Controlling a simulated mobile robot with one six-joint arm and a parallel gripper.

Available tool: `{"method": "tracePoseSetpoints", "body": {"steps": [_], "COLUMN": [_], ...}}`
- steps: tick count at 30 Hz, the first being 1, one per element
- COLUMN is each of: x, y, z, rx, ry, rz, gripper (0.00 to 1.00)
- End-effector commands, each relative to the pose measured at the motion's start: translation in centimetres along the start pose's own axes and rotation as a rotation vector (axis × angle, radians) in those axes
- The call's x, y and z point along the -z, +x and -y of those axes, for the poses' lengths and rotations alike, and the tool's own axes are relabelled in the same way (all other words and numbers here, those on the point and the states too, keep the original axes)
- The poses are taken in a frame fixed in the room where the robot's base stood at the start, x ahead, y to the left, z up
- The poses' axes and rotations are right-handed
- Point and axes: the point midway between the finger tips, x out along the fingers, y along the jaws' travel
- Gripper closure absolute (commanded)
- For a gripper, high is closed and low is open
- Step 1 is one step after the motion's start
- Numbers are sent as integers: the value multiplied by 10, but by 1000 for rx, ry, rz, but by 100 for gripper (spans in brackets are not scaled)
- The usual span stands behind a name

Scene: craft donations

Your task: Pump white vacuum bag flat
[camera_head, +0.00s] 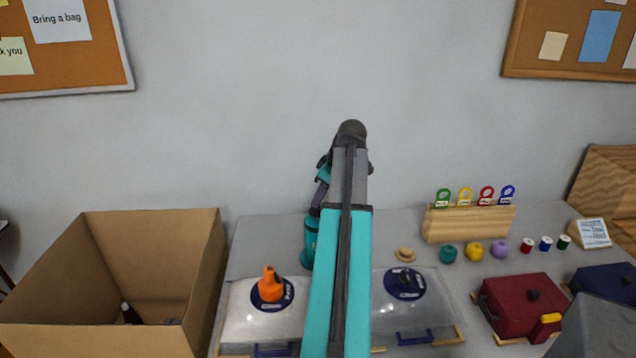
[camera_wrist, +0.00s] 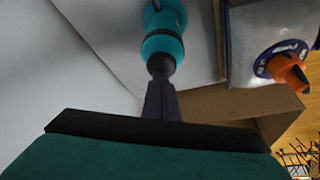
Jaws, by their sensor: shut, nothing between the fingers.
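Two pale, clear-looking vacuum bags lie side by side on the table. The left bag (camera_head: 240,312) has an orange cone-shaped fitting (camera_head: 269,287) on its dark blue round valve patch; both also show in the wrist view (camera_wrist: 286,70). The right bag (camera_head: 433,318) has a dark valve patch (camera_head: 405,283) with no orange piece. My gripper (camera_wrist: 160,98) shows dark, tapering fingers, shut and empty, apart from both bags. A teal cylindrical part (camera_wrist: 163,47) lines up with the fingers; I cannot tell whether they touch. My arm hides the space between the bags.
An open cardboard box (camera_head: 95,325) stands left of the table. At right are a wooden rack (camera_head: 468,224) with coloured tags, yarn balls, thread spools and a red case (camera_head: 520,303).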

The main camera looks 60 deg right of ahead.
Motion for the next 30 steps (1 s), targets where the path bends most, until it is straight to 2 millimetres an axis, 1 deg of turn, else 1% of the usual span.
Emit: {"method": "tracePoseSetpoints", "body": {"steps": [30], "x": [25], "y": [-61], "z": [0], "rx": [0], "ry": [1], "rz": [0], "gripper": [100]}}
